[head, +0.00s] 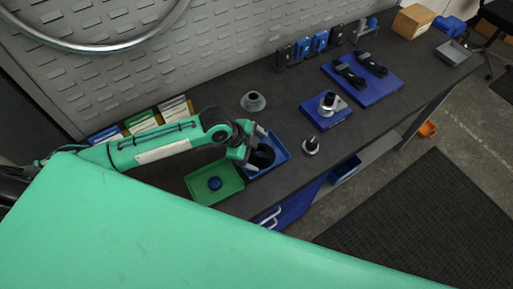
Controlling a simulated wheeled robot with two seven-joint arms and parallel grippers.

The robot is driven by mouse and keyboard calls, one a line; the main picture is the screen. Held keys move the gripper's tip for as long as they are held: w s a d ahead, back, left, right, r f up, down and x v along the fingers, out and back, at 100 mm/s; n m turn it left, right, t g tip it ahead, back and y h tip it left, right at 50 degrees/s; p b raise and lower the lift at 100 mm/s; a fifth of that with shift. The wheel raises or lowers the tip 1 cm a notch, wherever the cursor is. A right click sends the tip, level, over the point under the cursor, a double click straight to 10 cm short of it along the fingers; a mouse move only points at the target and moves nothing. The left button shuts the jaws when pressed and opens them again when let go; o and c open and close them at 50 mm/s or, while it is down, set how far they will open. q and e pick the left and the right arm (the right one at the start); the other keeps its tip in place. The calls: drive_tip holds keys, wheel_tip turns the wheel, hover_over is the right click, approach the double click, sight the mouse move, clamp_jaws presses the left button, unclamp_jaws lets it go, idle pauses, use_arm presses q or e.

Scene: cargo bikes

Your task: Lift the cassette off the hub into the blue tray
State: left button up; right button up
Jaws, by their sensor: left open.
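My left gripper (258,149) is open, with one finger at each side of a dark round piece (264,157) in or just above the blue tray (281,148). This piece may be the cassette; the fingers partly cover it, and I cannot tell whether they touch it. A small upright hub-like part (311,146), dark on top with a pale flange, stands on the bench right of the tray with nothing large around it. A grey stepped cone (253,102) sits on the bench behind the tray. My right gripper is not in view.
A blue base (322,115) bears a metal part. A blue mat (375,90) holds two dark tools. The grey perforated wall bounds the bench behind.

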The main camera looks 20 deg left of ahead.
use_arm(q)
drive_tip(key=b+v, duration=0.2)
drive_tip(key=v, duration=1.2)
drive_tip(key=shift+d+f, duration=0.1)
drive_tip(key=shift+d, duration=0.05)
